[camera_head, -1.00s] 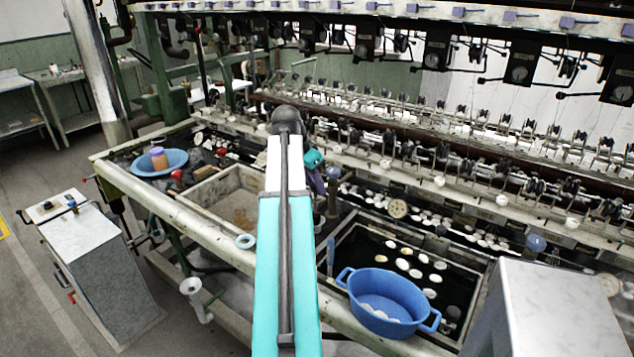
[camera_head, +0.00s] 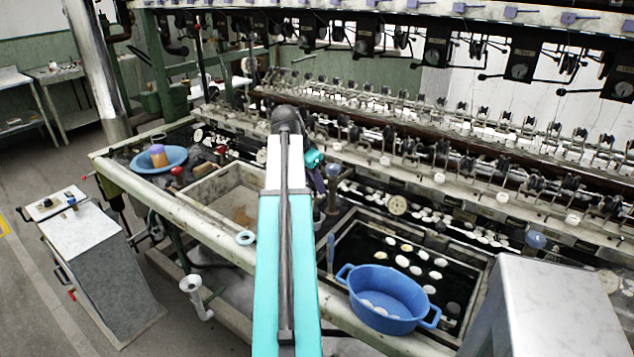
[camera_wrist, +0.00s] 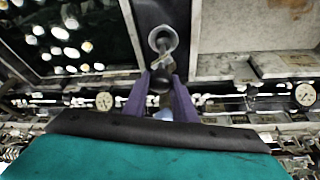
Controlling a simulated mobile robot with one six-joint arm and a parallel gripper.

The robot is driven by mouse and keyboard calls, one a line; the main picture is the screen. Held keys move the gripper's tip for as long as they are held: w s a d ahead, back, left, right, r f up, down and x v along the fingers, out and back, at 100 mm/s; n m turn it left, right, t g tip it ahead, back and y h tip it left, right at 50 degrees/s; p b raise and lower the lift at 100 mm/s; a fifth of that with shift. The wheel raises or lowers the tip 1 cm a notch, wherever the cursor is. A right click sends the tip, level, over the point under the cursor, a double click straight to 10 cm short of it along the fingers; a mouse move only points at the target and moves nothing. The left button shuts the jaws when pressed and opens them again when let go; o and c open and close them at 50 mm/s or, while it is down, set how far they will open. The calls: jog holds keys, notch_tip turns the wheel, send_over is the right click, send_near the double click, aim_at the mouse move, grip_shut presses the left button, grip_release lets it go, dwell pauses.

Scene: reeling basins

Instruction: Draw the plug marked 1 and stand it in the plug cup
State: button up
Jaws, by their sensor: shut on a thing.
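In the wrist view my gripper (camera_wrist: 160,90) has purple fingers shut on a dark, round-topped piece (camera_wrist: 160,83), which I take to be the plug. No number can be read on it. Just beyond the fingertips is a pale round rim with a dark inside (camera_wrist: 163,38), which may be the plug cup. I cannot tell whether the held piece touches it. In the head view my gripper (camera_head: 319,178) is mostly hidden behind my arm. A grey upright piece (camera_head: 333,193) stands beside it, between the two basins.
A pale basin (camera_head: 196,189) lies left of my arm, and a dark basin with floating cocoons (camera_head: 405,262) lies right. A blue tub (camera_head: 388,300) sits at the front edge. A blue bowl (camera_head: 143,166) stands at left. Reeling machinery lines the back.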

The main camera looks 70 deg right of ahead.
jog(key=shift+f, duration=0.7)
dwell(0.7)
jog(key=o, duration=1)
jog(key=shift+c, duration=0.2)
jog(key=shift+r, duration=0.1)
jog(key=b+v, duration=0.2)
jog(key=v, duration=1.1)
jog(key=shift+r, duration=0.3)
jog(key=shift+w+a, duration=0.1)
jog(key=shift+w, duration=0.05)
